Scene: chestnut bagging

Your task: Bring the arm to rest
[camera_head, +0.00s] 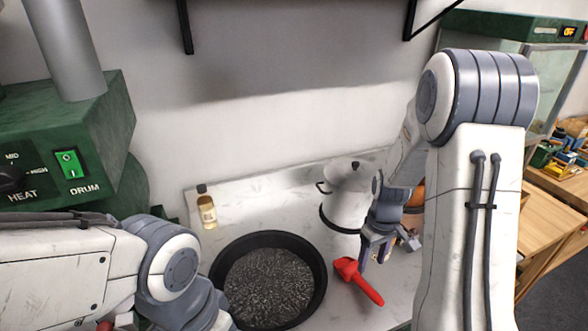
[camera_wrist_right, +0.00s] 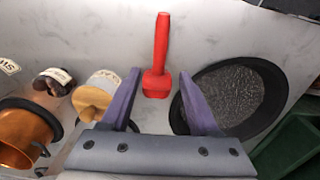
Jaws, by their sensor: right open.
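My right arm comes in from the right in the head view, and its gripper (camera_head: 376,246) hangs above the counter, right of the black pan. In the right wrist view the two purple fingers of my right gripper (camera_wrist_right: 157,98) stand wide apart with nothing between them. A red scoop (camera_head: 358,279) lies on the counter below the gripper; it also shows beyond the fingers in the right wrist view (camera_wrist_right: 158,60). My left arm enters at the lower left of the head view; its gripper is out of the picture.
A round black pan (camera_head: 318,290) with dark grainy contents sits on the marble counter (camera_head: 258,216). A white canister (camera_head: 346,205) stands behind the gripper, and a copper pot (camera_wrist_right: 24,134) is near it. A small bottle (camera_head: 207,212) stands by the wall. A green machine (camera_head: 75,135) is at left.

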